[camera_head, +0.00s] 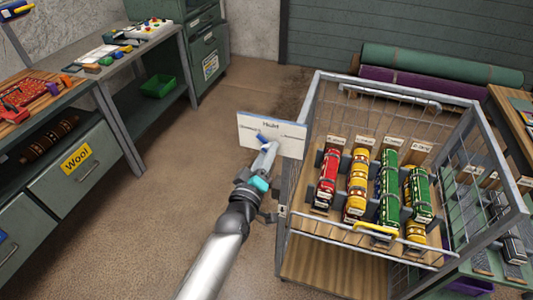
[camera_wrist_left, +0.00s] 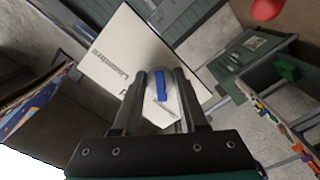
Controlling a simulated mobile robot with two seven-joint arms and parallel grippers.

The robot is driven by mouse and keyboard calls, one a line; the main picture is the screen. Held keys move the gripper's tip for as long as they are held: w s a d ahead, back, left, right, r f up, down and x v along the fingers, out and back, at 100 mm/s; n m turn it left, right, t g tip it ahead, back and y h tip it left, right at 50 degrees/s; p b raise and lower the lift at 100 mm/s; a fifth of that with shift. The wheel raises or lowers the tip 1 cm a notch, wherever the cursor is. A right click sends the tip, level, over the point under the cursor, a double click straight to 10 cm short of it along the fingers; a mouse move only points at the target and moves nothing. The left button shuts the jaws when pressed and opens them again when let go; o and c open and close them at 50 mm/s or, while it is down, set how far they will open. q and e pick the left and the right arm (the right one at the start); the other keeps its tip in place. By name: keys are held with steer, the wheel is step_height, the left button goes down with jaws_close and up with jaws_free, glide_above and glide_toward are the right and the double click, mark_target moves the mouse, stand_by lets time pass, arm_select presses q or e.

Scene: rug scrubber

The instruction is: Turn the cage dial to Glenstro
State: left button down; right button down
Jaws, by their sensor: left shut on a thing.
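The cage dial is a white plate (camera_head: 250,125) fixed at the left side of the wire cage (camera_head: 317,105), with a knob bearing a blue pointer (camera_head: 262,138). A label stands at the plate's top middle, with smaller marks at its sides; I cannot read them surely. My left gripper (camera_head: 265,155) reaches the plate's front and is shut on the knob. In the left wrist view the round knob (camera_wrist_left: 166,82) with its blue bar sits between both fingers. The fingers hide part of the plate's lower half. My right gripper is not in view.
The cage holds rolled rugs in red (camera_head: 327,180), yellow and green, with small tags behind. A yellow handle (camera_head: 376,229) is on its front. Workbenches (camera_head: 95,75) stand at the left, with a green bin (camera_head: 158,86) below. Rolled mats (camera_head: 440,65) lie behind. Floor between is clear.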

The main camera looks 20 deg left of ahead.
arm_select(q)
steer(key=c, duration=0.5)
jaws_free()
steer(key=s, duration=1)
steer(key=s+b, duration=0.1)
steer(key=s, duration=0.4)
steer(key=shift+s+a, duration=0.1)
steer(key=shift+a, duration=0.2)
